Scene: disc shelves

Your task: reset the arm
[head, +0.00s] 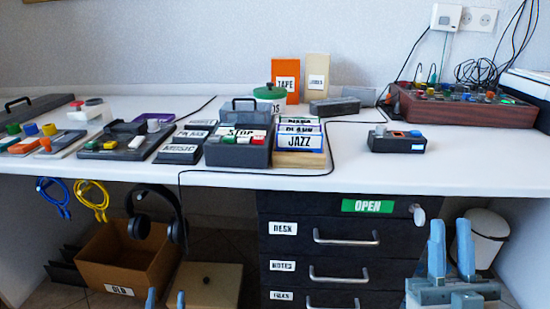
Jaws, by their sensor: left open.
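My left gripper (165,299) shows only as two light blue fingertips at the bottom edge of the head view. They are apart with nothing seen between them, and the rest of that gripper is out of the frame. My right gripper (451,238) is at the lower right, with its two blue fingers pointing up and a gap between them. It is open and empty. It appears below the tabletop level, in front of the right side of the drawer unit and the white bin.
The white table (357,172) holds disc boxes (300,142), control boxes (398,140) and a red mixer (465,112). Below are a dark drawer unit (390,233), a cardboard box (110,262), hanging headphones (137,228) and a white bin (490,226). Cables hang at the left.

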